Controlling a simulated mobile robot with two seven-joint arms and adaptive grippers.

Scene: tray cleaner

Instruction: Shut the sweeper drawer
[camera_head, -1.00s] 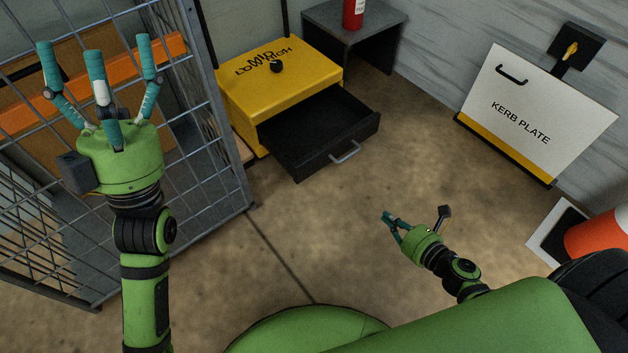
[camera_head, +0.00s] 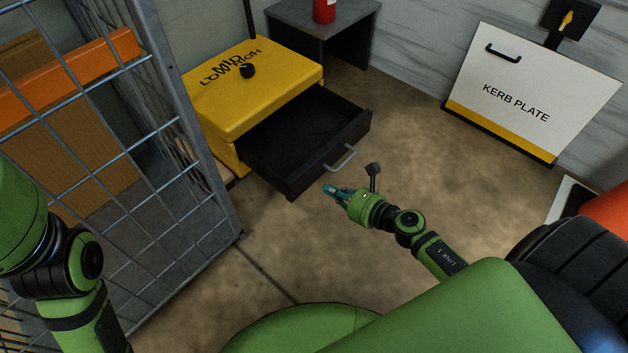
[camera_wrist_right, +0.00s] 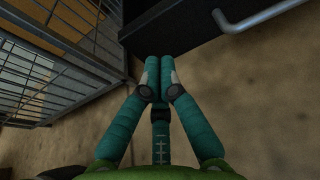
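The sweeper is a yellow box (camera_head: 262,88) with a black dial on top. Its black drawer (camera_head: 302,132) stands pulled out toward me, with a grey bar handle (camera_head: 340,158) on the front. I cannot tell whether the fingertips touch the drawer. My left arm is at the left edge; its gripper is out of frame.
A wire mesh cage (camera_head: 160,190) stands left of the sweeper. A grey side table (camera_head: 330,40) with a red bottle (camera_head: 324,10) is behind. A kerb plate board (camera_head: 530,95) leans at the right, near an orange cone (camera_head: 607,212). The floor between is clear.

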